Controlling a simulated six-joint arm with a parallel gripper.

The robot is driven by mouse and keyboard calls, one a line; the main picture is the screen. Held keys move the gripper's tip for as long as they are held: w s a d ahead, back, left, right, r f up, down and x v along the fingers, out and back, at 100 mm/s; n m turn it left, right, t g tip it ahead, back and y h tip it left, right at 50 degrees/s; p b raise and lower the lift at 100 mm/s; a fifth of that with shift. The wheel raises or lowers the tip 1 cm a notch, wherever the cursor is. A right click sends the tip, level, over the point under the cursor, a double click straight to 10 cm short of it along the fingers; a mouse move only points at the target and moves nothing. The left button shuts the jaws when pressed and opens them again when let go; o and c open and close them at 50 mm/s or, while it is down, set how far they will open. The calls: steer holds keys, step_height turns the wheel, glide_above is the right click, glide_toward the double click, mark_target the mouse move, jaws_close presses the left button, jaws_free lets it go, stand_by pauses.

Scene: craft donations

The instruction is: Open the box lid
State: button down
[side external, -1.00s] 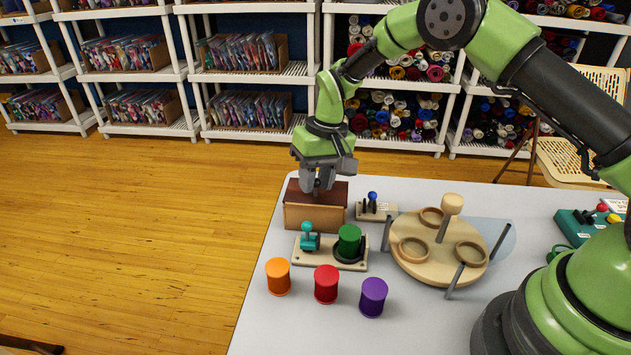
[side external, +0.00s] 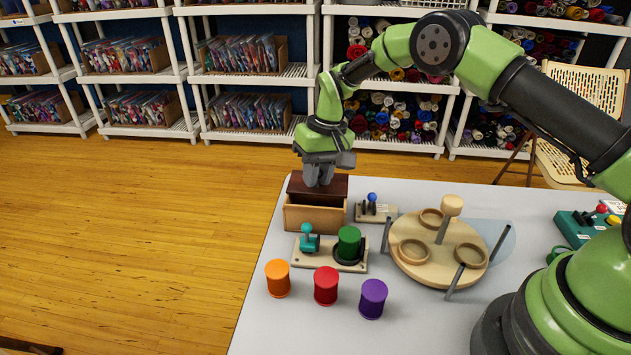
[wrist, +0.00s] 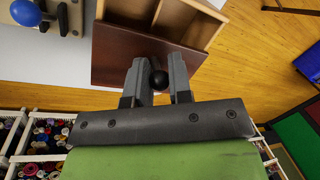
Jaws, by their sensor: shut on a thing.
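The wooden box (side external: 316,218) stands at the far left of the table, and its dark brown lid (side external: 337,189) is shifted toward the far side. The wrist view shows the lid (wrist: 115,52) off part of the box (wrist: 204,36), with an open compartment visible. My gripper (side external: 319,181) is over the lid, pointing down. In the wrist view my gripper (wrist: 157,80) is shut on the lid's round black knob (wrist: 158,79). Whether the lid is lifted or only slid is hard to tell.
In front of the box is a board with a teal lever (side external: 309,240) and a green spool (side external: 349,242). A blue-knobbed switch (side external: 372,197) and a round wooden stand (side external: 425,270) are to the right. Orange (side external: 278,279), red (side external: 326,285) and purple (side external: 373,298) spools stand nearer.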

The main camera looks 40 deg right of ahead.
steer(key=shift+w+d, duration=1.35)
steer(key=shift+w, duration=0.1)
steer(key=c, duration=1.3)
jaws_free()
steer(key=shift+c, duration=0.2)
steer(key=shift+d, duration=0.1)
step_height(320, 180, up, 10)
steer(key=d, duration=0.1)
steer(key=shift+s+d, duration=0.2)
steer(key=shift+d, duration=0.2)
steer(key=shift+f, duration=0.1)
